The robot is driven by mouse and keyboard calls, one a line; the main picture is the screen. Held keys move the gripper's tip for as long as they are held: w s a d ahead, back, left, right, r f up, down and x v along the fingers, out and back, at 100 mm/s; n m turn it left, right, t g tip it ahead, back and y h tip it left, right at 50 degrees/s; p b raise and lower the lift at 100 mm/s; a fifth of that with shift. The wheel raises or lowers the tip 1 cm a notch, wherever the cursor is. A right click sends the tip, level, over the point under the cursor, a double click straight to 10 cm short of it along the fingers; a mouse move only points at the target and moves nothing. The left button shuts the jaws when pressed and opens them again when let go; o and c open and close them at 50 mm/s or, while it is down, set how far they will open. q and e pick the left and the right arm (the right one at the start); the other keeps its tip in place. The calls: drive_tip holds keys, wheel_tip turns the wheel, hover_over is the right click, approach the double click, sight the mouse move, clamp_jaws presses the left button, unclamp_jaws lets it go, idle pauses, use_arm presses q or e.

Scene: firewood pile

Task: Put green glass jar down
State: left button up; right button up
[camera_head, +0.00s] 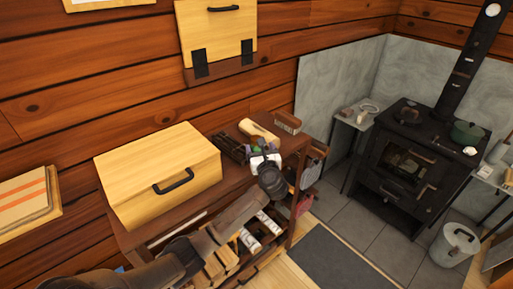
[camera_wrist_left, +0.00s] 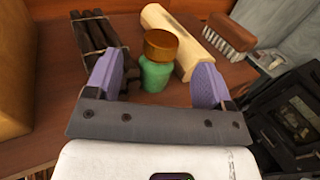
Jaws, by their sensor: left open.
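The green glass jar (camera_wrist_left: 156,77) with its brown lid stands upright on the brown wooden shelf top (camera_wrist_left: 52,112) in the left wrist view. My left gripper (camera_wrist_left: 153,74) is open, its two purple fingers on either side of the jar with visible gaps. In the head view my left gripper (camera_head: 261,152) is over the right end of the shelf top, and the jar is mostly hidden behind it. My right gripper is not in view.
Dark bars (camera_wrist_left: 97,43) lie left of the jar, a pale wooden block (camera_wrist_left: 180,38) lies close behind and right, and a brush (camera_wrist_left: 229,37) lies farther right. A large wooden box (camera_head: 158,172) fills the shelf's left part. A black stove (camera_head: 410,165) stands right.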

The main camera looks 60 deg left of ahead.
sight(256, 147)
use_arm(q)
drive_tip(key=shift+x, duration=2.95)
drive_tip(key=shift+w+d+f, duration=0.1)
drive_tip(key=c, duration=1)
drive_tip(key=shift+c, duration=0.7)
